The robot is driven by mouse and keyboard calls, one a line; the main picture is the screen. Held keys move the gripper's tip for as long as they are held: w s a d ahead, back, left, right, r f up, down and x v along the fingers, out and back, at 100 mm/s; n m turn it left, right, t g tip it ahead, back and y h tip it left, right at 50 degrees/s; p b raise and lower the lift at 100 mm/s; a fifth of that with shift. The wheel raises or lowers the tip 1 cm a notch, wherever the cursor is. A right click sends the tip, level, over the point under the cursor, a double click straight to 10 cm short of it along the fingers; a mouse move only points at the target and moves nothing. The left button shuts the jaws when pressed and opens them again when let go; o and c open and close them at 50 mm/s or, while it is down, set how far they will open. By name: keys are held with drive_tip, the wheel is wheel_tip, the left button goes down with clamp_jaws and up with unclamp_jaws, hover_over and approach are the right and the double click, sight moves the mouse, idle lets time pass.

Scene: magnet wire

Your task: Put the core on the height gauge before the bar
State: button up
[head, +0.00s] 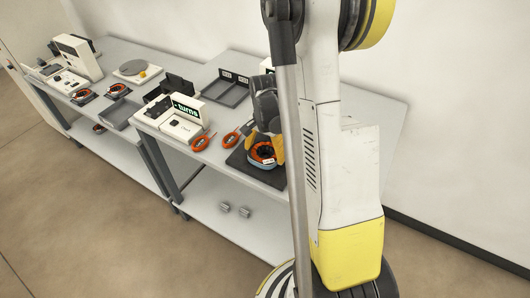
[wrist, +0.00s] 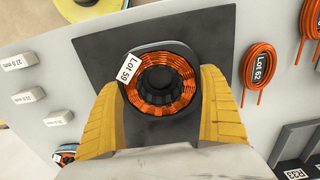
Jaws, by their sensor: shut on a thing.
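The core wound with copper-orange wire (wrist: 184,84), black inside and tagged "Lot 59", sits between the yellow fingers of my gripper (wrist: 160,88). My gripper is shut on it, one finger on each side. A dark square mat (wrist: 210,25) lies beneath it; whether the core touches the mat I cannot tell. In the head view the core (head: 262,153) shows between the fingers of my gripper (head: 267,146) over the dark mat (head: 240,162), at the near table's front. I cannot make out for certain which thing is the height gauge or the bar.
Orange wire coils, one tagged "Lot 62" (wrist: 262,66), lie beside the mat. Small blocks with millimetre labels (wrist: 28,96) lie on its other side. A device with a "turns" display (head: 184,110) and a grey tray (head: 228,92) stand on the near table. More devices (head: 75,58) stand farther left.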

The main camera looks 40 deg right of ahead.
drive_tip(key=shift+f, duration=0.15)
drive_tip(key=o, duration=1.2)
drive_tip(key=shift+c, duration=0.2)
wheel_tip(320, 180, up, 12)
drive_tip(key=p, duration=0.3)
drive_tip(key=s+a+r+n+t, duration=0.2)
drive_tip(key=s+a+r+n, duration=0.1)
drive_tip(key=a, duration=0.4)
drive_tip(key=s+a+r+n+t, duration=0.2)
drive_tip(key=s+a+r+n, duration=0.1)
drive_tip(key=a+r+n, duration=0.2)
drive_tip(key=s+a+r+n+t, duration=0.3)
drive_tip(key=a+n, duration=0.3)
drive_tip(key=a, duration=0.3)
drive_tip(key=shift+s+a+r, duration=0.25)
drive_tip(key=shift+s+r, duration=0.1)
drive_tip(key=shift+r, duration=0.4)
